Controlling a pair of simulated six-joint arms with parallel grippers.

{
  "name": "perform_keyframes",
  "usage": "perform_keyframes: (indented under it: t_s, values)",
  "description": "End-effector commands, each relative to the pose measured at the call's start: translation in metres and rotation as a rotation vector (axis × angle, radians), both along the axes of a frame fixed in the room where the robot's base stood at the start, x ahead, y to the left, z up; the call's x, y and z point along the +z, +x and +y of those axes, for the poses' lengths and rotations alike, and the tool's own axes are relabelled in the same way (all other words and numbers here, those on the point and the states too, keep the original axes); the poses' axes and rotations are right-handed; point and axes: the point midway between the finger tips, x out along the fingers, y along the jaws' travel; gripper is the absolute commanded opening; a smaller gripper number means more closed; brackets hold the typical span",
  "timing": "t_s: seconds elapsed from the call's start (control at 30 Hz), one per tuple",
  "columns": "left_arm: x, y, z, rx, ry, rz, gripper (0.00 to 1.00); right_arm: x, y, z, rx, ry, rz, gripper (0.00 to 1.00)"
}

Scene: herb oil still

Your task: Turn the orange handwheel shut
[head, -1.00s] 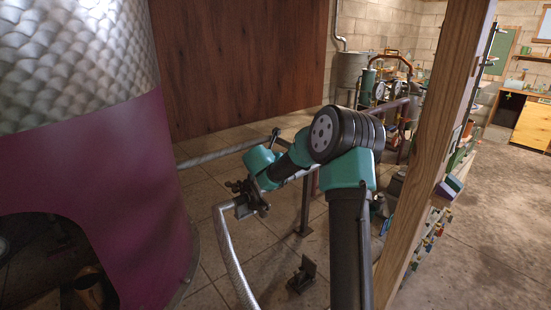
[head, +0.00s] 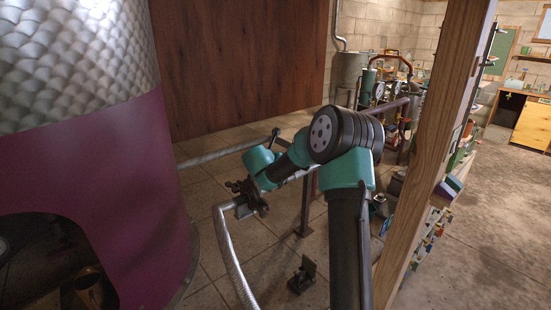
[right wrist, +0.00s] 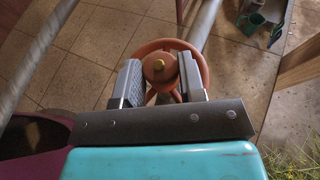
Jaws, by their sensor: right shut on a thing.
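The left finger covers part of the rim, and the gripper's dark plate hides the wheel's near side. A grey pipe runs behind the wheel. In the head view I cannot make out the orange wheel; my right arm reaches down-left towards the pipework. My left gripper is not in view.
A large purple and hammered-metal still (head: 110,190) stands at the left. A braided hose (head: 229,250) hangs near the dark pipe fitting (head: 250,195). A wooden post (head: 435,130) stands close to the right of my arm. A small dark bracket (head: 302,274) sits on the tiled floor.

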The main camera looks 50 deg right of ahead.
Motion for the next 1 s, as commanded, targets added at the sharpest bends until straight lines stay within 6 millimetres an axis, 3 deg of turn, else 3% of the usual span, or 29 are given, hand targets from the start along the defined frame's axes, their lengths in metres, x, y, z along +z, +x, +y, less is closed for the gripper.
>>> perform_keyframes:
  t_s: [0.37,1.0]
  values:
    - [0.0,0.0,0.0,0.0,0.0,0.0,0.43,-0.001,0.004,0.003,-0.142,0.001,0.0,0.13]
    - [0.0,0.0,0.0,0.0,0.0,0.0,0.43,-0.002,0.013,0.001,-0.716,0.001,0.001,0.13]
